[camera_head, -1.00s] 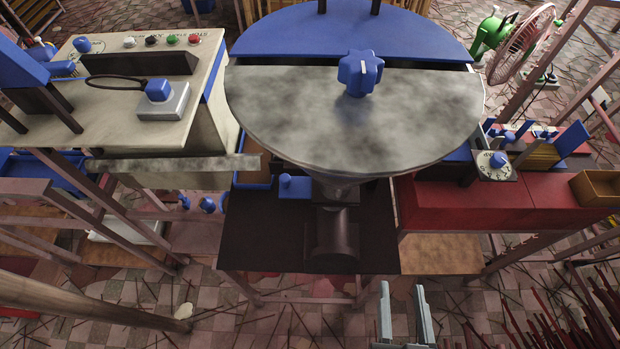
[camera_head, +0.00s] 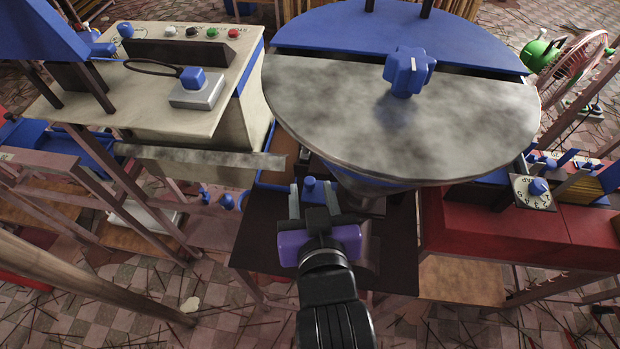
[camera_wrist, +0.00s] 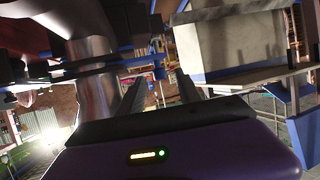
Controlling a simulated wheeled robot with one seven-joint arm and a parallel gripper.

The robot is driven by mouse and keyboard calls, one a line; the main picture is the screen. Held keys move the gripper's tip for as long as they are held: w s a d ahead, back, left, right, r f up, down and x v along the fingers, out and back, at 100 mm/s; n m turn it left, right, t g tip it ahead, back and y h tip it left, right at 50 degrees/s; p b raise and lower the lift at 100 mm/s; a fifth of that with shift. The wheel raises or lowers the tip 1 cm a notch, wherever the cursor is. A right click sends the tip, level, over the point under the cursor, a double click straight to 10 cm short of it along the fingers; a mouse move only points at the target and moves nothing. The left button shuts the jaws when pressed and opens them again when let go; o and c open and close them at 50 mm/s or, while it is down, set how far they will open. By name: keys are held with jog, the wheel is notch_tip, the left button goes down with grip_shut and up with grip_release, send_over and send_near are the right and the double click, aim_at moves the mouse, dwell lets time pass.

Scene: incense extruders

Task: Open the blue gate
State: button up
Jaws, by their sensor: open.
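A small blue piece with a round knob (camera_head: 311,186) is on the dark stand under the round metal hopper. It looks like the blue gate, though I cannot be sure. My gripper (camera_head: 314,203) points at it from the near side with its fingers apart. In the head view the blue piece shows between and beyond the fingertips; I cannot tell whether they touch it. In the wrist view my gripper (camera_wrist: 158,88) is open with nothing clearly held. My purple gripper body hides part of the dark stand and the metal cylinder.
The round grey hopper top (camera_head: 400,125) with a blue star knob (camera_head: 409,72) overhangs close to the right. A cream control table (camera_head: 150,90) and a long grey trough (camera_head: 200,160) are on the left. A red bench (camera_head: 500,235) is on the right. Tiled floor lies in front.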

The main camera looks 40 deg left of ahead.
aim_at(310, 186)
jog(key=shift+x, duration=2)
grip_shut()
